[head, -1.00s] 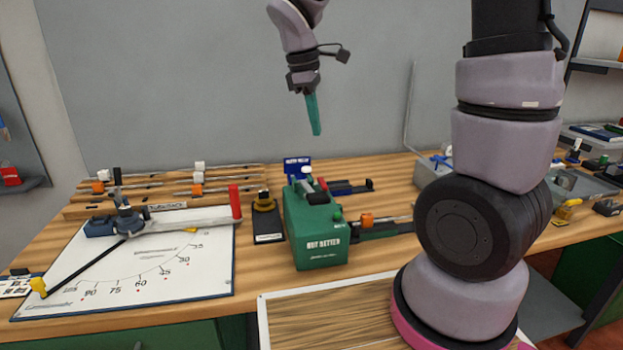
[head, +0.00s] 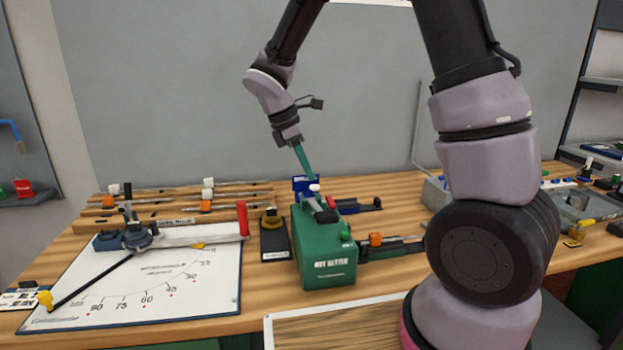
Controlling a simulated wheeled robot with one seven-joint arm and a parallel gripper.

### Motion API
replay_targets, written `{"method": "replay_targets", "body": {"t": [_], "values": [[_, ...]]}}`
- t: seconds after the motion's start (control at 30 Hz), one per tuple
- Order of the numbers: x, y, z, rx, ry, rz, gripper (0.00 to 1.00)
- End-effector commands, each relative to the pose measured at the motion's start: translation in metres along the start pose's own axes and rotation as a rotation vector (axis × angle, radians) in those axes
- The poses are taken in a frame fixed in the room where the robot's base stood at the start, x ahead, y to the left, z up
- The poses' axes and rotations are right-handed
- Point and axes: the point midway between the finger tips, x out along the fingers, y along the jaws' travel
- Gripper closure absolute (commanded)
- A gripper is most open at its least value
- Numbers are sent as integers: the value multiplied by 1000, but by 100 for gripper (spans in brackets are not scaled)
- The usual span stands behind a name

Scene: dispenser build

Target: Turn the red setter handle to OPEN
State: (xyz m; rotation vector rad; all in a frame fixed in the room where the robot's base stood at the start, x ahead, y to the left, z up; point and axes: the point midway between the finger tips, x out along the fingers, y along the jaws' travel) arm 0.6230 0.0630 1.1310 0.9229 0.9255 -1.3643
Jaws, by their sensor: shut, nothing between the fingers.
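The green box (head: 327,262), whose label seems to read "NUT SETTER", stands on the bench at mid-picture. A small red piece (head: 331,202), perhaps the setter handle, shows on its top beside a dark part; its position is too small to read. My gripper (head: 311,177), with teal fingers, is shut and empty. It points down just above the back of the box top in the picture; whether it touches anything there is unclear. A larger red upright handle (head: 243,218) stands on the arm of the white angle board to the left.
The white board (head: 200,290) with an angle scale covers the left of the bench. A black stand with a yellowish knob (head: 272,220) is left of the box. An orange-ended tool (head: 376,240) lies to its right. A wooden rack (head: 165,221) is behind the board.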

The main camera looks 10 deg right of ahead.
Motion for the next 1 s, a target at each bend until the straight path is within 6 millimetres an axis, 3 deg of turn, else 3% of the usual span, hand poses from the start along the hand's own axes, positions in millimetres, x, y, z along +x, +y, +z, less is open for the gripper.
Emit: {"method": "replay_targets", "body": {"t": [0.2, 0.43, 1.0], "values": [[42, -1, 1, 0, -2, -3, 100], [74, -1, 0, 1, -2, -3, 100], [84, 0, 1, -2, 0, 1, 100]]}}
